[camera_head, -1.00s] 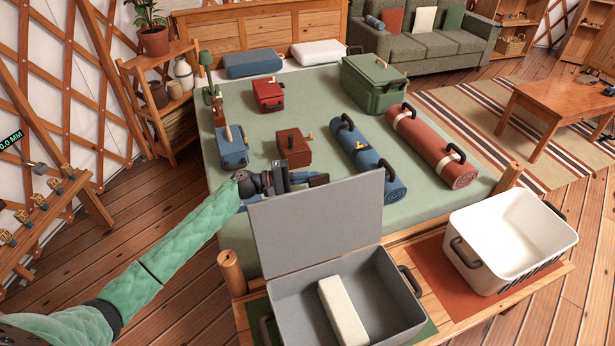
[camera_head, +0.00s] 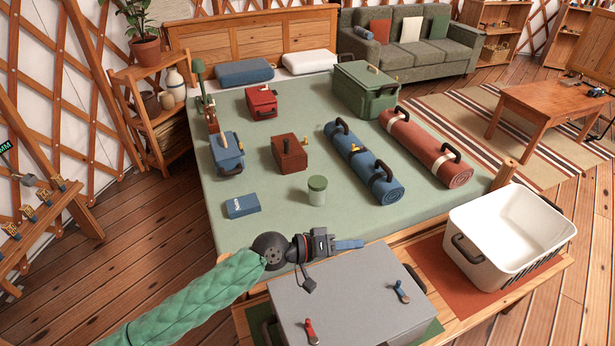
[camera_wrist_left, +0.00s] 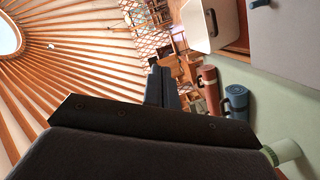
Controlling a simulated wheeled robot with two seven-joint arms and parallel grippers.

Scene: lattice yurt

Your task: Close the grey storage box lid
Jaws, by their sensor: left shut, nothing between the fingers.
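The grey storage box (camera_head: 350,305) stands on the bench at the foot of the bed. Its lid (camera_head: 335,284) lies flat over the top, and the inside is hidden. A red latch (camera_head: 311,331) and a blue latch (camera_head: 402,291) show on the lid. My left gripper (camera_head: 358,244) is shut and empty, just behind and above the lid's rear edge. In the left wrist view its fingers (camera_wrist_left: 162,88) are together, and a grey surface of the box (camera_wrist_left: 285,45) shows at the upper right. My right gripper is not in view.
A white open bin (camera_head: 510,238) stands on a red mat to the right of the box. On the bed (camera_head: 270,210) are a green-lidded jar (camera_head: 317,190), a blue packet (camera_head: 242,206), a blue roll (camera_head: 365,165) and several small cases. The bed's near strip is clear.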

